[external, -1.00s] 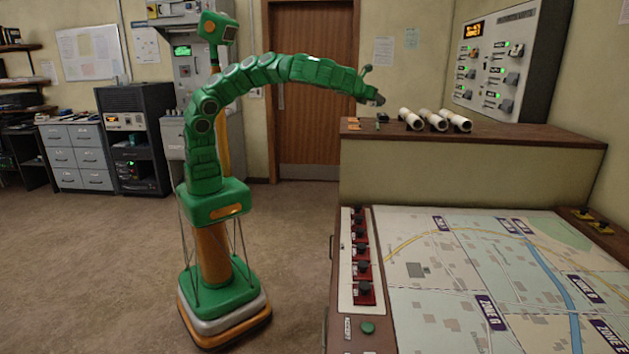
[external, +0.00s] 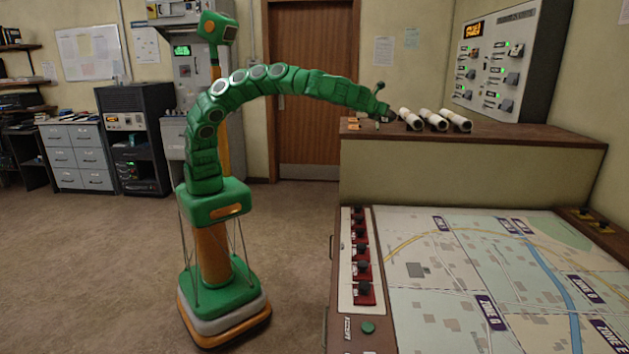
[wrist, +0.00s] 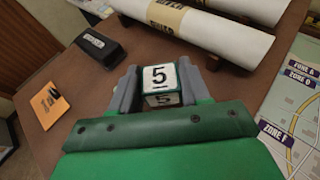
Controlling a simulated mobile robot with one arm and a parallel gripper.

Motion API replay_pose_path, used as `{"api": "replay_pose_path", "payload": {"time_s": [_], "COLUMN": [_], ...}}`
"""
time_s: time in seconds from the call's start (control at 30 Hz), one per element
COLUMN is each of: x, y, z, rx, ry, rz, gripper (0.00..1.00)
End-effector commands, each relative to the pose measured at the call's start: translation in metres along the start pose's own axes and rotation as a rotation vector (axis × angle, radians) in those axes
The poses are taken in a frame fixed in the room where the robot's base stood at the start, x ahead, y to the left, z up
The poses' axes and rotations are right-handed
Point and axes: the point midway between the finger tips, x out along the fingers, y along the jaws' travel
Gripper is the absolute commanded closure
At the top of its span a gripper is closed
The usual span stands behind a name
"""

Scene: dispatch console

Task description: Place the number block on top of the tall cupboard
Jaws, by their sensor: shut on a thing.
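The number block (wrist: 160,77) is a small white cube with dark green edges and a black "5" on the faces I see. In the wrist view my gripper (wrist: 153,88) has its grey jaws shut on the block's two sides. In the external view my gripper (external: 383,113) is low over the left part of the brown-topped raised counter (external: 470,135); the block is too small to make out there. I cannot tell from the wrist view whether the block still touches the brown top. I cannot tell for sure which piece of furniture is the tall cupboard; a tall grey cabinet (external: 184,70) stands at the back wall.
Rolled white paper tubes (wrist: 215,35) lie just beyond the block. The map table (external: 470,270) is in front of the counter. The floor (external: 90,260) around my base is open.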

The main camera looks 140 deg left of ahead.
Motion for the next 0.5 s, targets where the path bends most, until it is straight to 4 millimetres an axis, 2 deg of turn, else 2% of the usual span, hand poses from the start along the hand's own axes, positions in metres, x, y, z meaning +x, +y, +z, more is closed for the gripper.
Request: {"api": "replay_pose_path", "payload": {"time_s": [0.23, 0.5], "x": [0.008, 0.011], "y": [0.001, 0.001], "z": [-0.020, -0.026], "rx": [0.002, 0.000], "ry": [0.000, -0.001], "rz": [0.001, 0.000], "gripper": [0.83, 0.83]}}
